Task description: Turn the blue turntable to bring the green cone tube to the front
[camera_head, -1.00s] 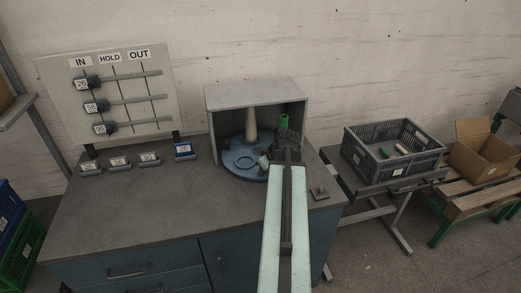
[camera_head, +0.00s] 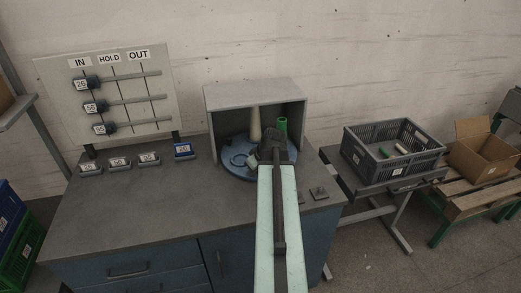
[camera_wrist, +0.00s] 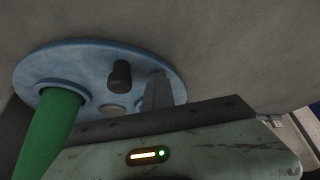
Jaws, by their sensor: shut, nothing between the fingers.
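The blue turntable (camera_head: 232,170) sits inside the open-fronted grey housing on the bench. The green cone tube (camera_head: 282,127) stands at its back right, partly hidden by my gripper. A beige cone tube (camera_head: 255,122) stands at the back. An empty ring-shaped seat (camera_head: 237,160) shows at the front left. My gripper (camera_head: 268,150) is over the turntable's right part, in front of the green tube. The wrist view shows the shut fingers (camera_wrist: 160,92) low over the turntable (camera_wrist: 60,62), beside a black knob (camera_wrist: 120,75); I cannot tell whether they touch. The green tube (camera_wrist: 50,125) is at left.
The grey housing (camera_head: 222,115) closes in the turntable's top and sides. A small grey block (camera_head: 319,192) lies on the bench at right. Several labelled blocks and a peg board (camera_head: 120,95) stand at left. A grey crate (camera_head: 358,158) is beyond the bench's right edge.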

